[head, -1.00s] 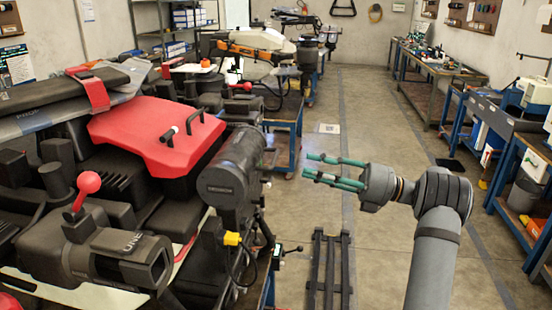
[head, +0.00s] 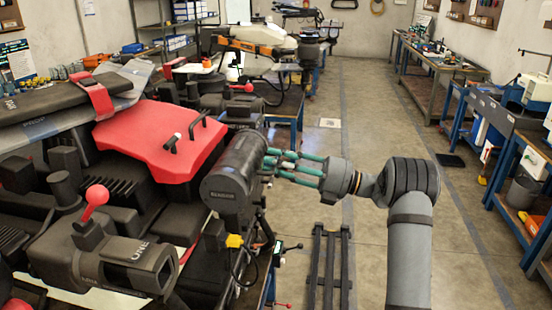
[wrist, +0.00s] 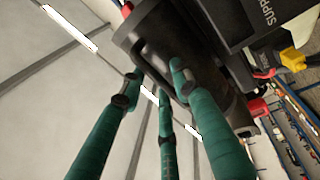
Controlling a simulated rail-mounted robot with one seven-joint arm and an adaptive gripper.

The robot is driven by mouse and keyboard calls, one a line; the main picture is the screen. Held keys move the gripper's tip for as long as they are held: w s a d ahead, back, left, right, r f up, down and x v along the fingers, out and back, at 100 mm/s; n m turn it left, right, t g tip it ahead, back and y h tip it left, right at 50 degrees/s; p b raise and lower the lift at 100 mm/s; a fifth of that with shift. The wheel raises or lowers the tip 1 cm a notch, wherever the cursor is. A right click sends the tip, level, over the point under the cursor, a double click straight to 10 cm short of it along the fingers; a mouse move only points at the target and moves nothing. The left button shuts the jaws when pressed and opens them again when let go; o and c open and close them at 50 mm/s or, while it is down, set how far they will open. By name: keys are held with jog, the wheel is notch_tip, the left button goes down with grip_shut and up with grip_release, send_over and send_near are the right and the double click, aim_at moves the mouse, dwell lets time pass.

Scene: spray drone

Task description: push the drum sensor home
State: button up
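The drum sensor, which I take to be the dark cylinder (head: 230,182), sits on the right side of the red and black drone (head: 155,145). My gripper (head: 273,163) has long teal fingers and reaches in from the right, with the fingertips at the drum's right end. In the wrist view the fingers (wrist: 157,88) are spread apart in front of the dark drum (wrist: 158,38). Their tips overlap its edge. I cannot tell whether they touch it. Nothing is seen clamped between the fingers. The drum's inner seat is hidden in the drone's body.
A yellow connector (head: 234,241) with a cable hangs below the drum. A black sensor with a red ball knob (head: 97,195) is at the front left. A black rail frame (head: 328,265) lies on the floor below my arm. The aisle behind is clear.

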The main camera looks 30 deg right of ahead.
jog(key=shift+c, duration=1.2)
grip_shut()
jog(key=shift+a, duration=0.1)
